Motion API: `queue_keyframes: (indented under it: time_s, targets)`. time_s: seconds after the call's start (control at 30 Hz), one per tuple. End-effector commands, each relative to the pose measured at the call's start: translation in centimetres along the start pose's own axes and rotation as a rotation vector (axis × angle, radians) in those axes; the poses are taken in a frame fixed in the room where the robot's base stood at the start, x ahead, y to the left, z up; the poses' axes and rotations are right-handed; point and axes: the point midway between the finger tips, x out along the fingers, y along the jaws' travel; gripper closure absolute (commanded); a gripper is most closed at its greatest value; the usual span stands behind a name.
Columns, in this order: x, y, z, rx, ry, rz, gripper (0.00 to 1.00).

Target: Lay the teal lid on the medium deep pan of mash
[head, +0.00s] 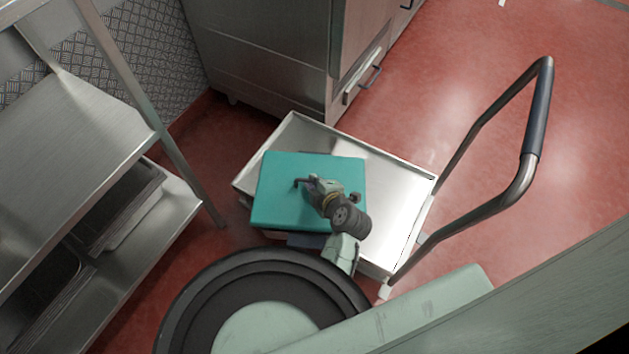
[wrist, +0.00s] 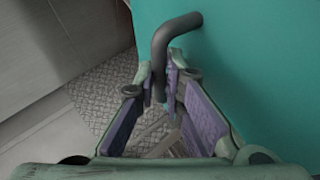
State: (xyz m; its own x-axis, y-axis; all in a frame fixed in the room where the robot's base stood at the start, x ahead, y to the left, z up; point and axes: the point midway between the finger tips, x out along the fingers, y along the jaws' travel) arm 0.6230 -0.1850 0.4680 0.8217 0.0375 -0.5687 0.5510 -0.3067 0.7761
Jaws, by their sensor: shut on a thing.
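The teal lid (head: 278,207) is a broad flat rectangle over the left part of a cart's metal tray in the head view. In the wrist view the lid (wrist: 255,60) fills the right side, and its dark bent handle (wrist: 176,35) runs in between my fingers. My gripper (head: 308,185) is shut on this handle; in the wrist view the purple finger pads of my gripper (wrist: 164,88) stand on either side of the bar. The medium deep pan of mash cannot be made out; the lid and arm cover that area. Whether the lid touches anything below is unclear.
The cart tray (head: 390,190) is bare on its right side, with a raised rim and a push handle (head: 535,120). A dark blue thing (head: 306,240) shows at the lid's near edge. Metal shelving (head: 75,140) stands left, a steel cabinet (head: 265,55) behind.

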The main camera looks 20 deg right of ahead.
Motion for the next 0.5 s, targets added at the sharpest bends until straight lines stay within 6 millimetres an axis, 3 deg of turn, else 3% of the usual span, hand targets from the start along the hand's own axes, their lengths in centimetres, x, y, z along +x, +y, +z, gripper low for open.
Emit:
queue_keyframes:
  time_s: [0.5]
  targets:
    - [0.49,-0.70,0.16,-0.001,0.000,0.002,1.00]
